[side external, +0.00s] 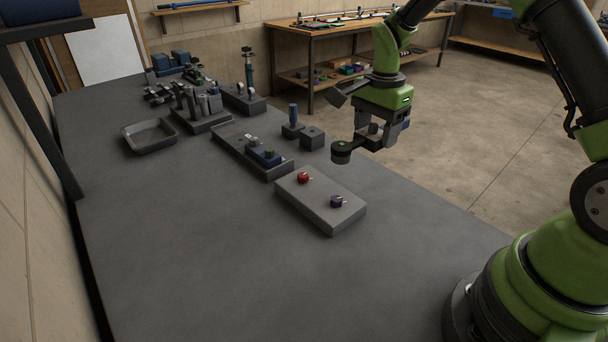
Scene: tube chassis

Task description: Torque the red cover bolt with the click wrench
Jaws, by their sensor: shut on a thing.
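The red cover bolt (303,178) stands on a light grey block (321,213) near the middle of the bench. My gripper (376,138) is above the bench, to the right of and higher in the picture than the red bolt. It is shut on a dark tool, which looks like the click wrench (342,152). The tool's round head, with a small green mark on top, sticks out to the left and is apart from the bolt. The fingers hide part of the tool.
A dark blue-purple bolt (336,201) stands on the same block. Behind are a fixture with a blue part (264,156), a dark block (312,138), a small stand (293,124), a tray (149,137) and several tool holders. The bench's near left area is clear.

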